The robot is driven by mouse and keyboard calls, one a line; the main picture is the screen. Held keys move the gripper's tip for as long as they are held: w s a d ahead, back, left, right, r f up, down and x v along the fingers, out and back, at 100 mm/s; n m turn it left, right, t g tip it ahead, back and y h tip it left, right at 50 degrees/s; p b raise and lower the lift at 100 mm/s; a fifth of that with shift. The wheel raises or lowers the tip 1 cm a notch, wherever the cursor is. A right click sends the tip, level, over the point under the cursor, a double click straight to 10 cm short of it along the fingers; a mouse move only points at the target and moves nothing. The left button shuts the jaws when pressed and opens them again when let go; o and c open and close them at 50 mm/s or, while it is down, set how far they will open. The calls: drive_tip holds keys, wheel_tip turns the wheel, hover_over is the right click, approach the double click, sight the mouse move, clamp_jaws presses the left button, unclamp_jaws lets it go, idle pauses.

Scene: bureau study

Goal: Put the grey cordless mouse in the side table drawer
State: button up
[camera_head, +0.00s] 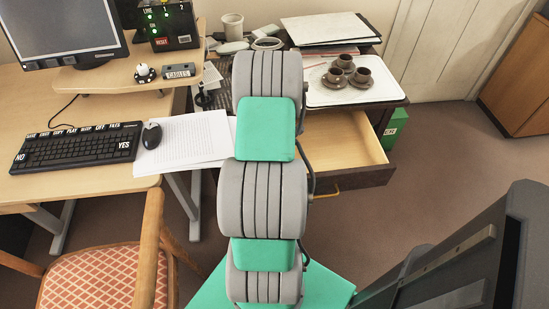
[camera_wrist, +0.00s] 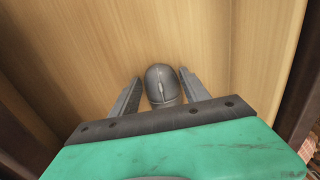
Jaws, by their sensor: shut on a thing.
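The grey cordless mouse (camera_wrist: 161,84) shows in the wrist view between the two fingers of my gripper (camera_wrist: 160,77), which is shut on it. Below it is the pale wooden floor of the open side table drawer (camera_wrist: 210,40). I cannot tell whether the mouse touches the floor or hangs above it. In the head view the pulled-out drawer (camera_head: 345,145) shows right of my arm, and its visible part is empty. My arm hides my gripper and the grey mouse there.
The side table top holds a white tray (camera_head: 350,94) with several brown cups (camera_head: 345,62), papers and a mug. A dark mouse (camera_head: 151,135) lies on the desk beside the keyboard (camera_head: 77,145). A chair (camera_head: 105,265) stands front left. A green box (camera_head: 395,125) is right of the drawer.

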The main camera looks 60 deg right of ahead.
drive_tip(key=shift+f, duration=0.15)
drive_tip(key=o, duration=1.4)
wheel_tip(320, 180, up, 12)
drive_tip(key=p, duration=0.1)
drive_tip(key=w+a+r+m, duration=0.1)
drive_tip(key=w+a+r, duration=0.25)
drive_tip(key=a, duration=0.25)
drive_tip(key=w+a+r+m, duration=0.1)
drive_tip(key=w+a+r, duration=0.25)
drive_tip(key=a, duration=0.25)
drive_tip(key=s+a+r+m, duration=0.1)
drive_tip(key=a+m, duration=0.1)
drive_tip(key=a, duration=0.7)
drive_tip(key=s+a+r+m+t, duration=0.1)
drive_tip(key=a+r+m, duration=0.1)
drive_tip(key=a, duration=0.6)
drive_tip(key=s+a+r+m+t, duration=0.1)
drive_tip(key=a+m, duration=0.1)
drive_tip(key=a, duration=0.7)
drive_tip(key=shift+s+a+r, duration=0.2)
drive_tip(key=shift+a+r, duration=0.1)
drive_tip(key=shift+r, duration=0.1)
